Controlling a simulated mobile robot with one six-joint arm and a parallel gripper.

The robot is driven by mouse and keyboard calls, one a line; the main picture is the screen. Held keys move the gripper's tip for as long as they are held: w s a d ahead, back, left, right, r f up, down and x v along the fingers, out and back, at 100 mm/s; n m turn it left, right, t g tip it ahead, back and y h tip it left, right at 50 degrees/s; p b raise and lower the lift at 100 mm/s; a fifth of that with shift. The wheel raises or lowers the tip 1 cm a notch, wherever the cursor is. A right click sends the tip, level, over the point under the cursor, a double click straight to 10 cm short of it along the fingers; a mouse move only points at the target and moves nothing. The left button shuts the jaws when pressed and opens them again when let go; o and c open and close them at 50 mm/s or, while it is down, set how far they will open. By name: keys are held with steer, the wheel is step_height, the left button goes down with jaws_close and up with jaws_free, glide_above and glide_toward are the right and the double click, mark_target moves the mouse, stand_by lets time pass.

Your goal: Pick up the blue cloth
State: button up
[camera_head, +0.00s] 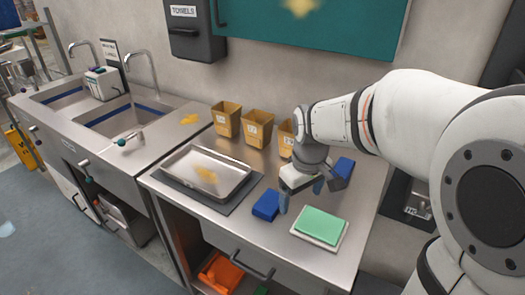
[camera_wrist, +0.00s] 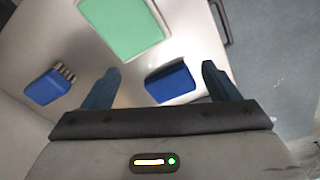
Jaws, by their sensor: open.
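The blue cloth (camera_head: 265,205) looks like a thick folded block. It lies on the steel worktop in the head view, just left of my gripper's nearer fingertip. My gripper (camera_head: 301,195) points down over the worktop with its fingers apart and nothing held. In the wrist view the blue cloth (camera_wrist: 172,82) shows between the two fingers of my gripper (camera_wrist: 160,70), closer to the right one. I cannot tell the height of the fingertips above the worktop.
A green cloth (camera_head: 320,223) lies on a white tray (camera_head: 306,238) at the front right. A blue brush (camera_wrist: 46,88) with bristles lies left of the fingers in the wrist view. A metal tray (camera_head: 182,182) and several tan bins (camera_head: 258,128) stand left and behind.

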mark_target(270, 201)
steer(key=o, duration=0.4)
steer(key=w+a+f+n, duration=0.1)
steer(key=w+a, duration=0.1)
steer(key=w, duration=0.1)
steer(key=w+a+f+n+p, duration=0.1)
steer(key=w+a+n, duration=0.1)
steer(key=w, duration=0.1)
steer(key=w+a+f+n+g+p, duration=0.1)
steer(key=w+a+n, duration=0.1)
steer(key=w, duration=0.1)
steer(key=shift+w, duration=0.2)
steer(key=shift+c, duration=0.2)
steer(key=shift+w+a+f, duration=0.1)
steer(key=shift+w+f, duration=0.05)
steer(key=shift+f, duration=0.15)
steer(key=shift+a+f+p, duration=0.2)
steer(key=shift+f+p, duration=0.6)
steer(key=shift+f, duration=2.95)
